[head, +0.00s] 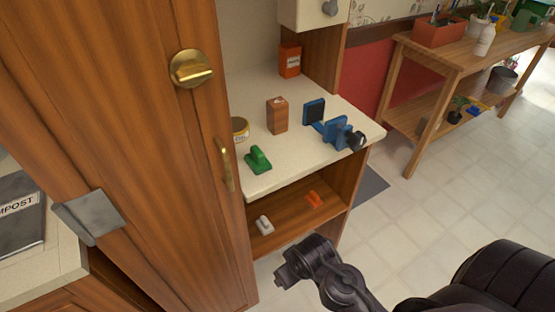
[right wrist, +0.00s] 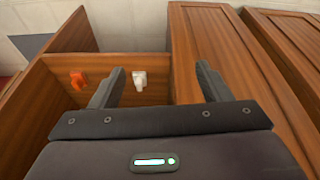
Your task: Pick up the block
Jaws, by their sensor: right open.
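A reddish-brown wooden block (head: 277,115) stands upright on the pale countertop (head: 262,184), towards the back. My right gripper (head: 282,274) is low in front of the cabinet in the head view, below the counter and well away from the block. In the right wrist view my right gripper (right wrist: 160,82) has its two fingers wide apart with nothing held between them. That view faces the wooden shelf below and does not show the block. My left gripper is in neither view.
Around the block are a blue vise (head: 338,132), a green tool (head: 258,159), a yellow tin (head: 240,128) and an orange box (head: 290,60). The lower shelf (head: 285,219) holds an orange item (head: 314,199) and a white item (head: 265,225). A tall wooden door (head: 120,120) stands left.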

